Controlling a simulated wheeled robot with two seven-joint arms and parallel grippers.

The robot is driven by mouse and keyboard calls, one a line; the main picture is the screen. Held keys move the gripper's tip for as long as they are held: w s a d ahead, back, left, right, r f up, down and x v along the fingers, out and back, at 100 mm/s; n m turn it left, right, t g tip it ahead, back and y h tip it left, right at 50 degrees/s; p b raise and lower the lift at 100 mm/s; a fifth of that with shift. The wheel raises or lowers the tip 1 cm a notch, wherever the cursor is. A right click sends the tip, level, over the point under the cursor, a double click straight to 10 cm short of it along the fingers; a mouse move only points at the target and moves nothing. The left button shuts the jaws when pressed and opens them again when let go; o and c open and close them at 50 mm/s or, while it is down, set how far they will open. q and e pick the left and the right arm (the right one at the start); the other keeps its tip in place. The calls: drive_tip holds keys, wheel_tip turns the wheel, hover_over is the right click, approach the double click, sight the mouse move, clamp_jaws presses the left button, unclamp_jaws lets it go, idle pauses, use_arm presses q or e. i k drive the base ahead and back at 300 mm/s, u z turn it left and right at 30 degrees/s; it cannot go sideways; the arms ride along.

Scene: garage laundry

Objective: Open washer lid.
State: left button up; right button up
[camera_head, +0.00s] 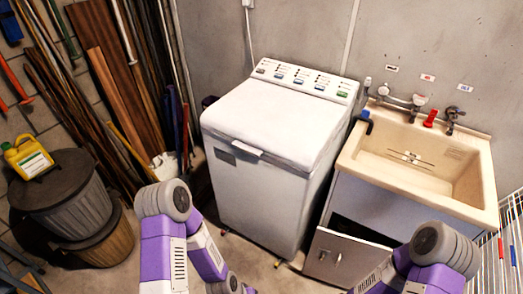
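The white top-loading washer (265,185) stands in the middle against the back wall. Its lid (275,120) lies shut, with a small handle tab (247,148) at the front edge. A control panel (305,79) with several buttons runs along the back. My two purple and grey arms rise from the bottom of the view, in front of the washer at left and below the sink at right. Both stay apart from the lid. Neither gripper's fingers can be seen.
A beige utility sink (420,160) stands close at the washer's right, above a cabinet whose door (342,256) hangs ajar. Lidded bins (70,200) with a yellow jug (27,157) and leaning boards (100,60) fill the left. A wire rack (505,250) is at the lower right.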

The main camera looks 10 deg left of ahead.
sight(293, 129)
drive_tip(key=u, duration=0.65)
drive_tip(key=i, duration=0.95)
drive_tip(key=z, duration=0.1)
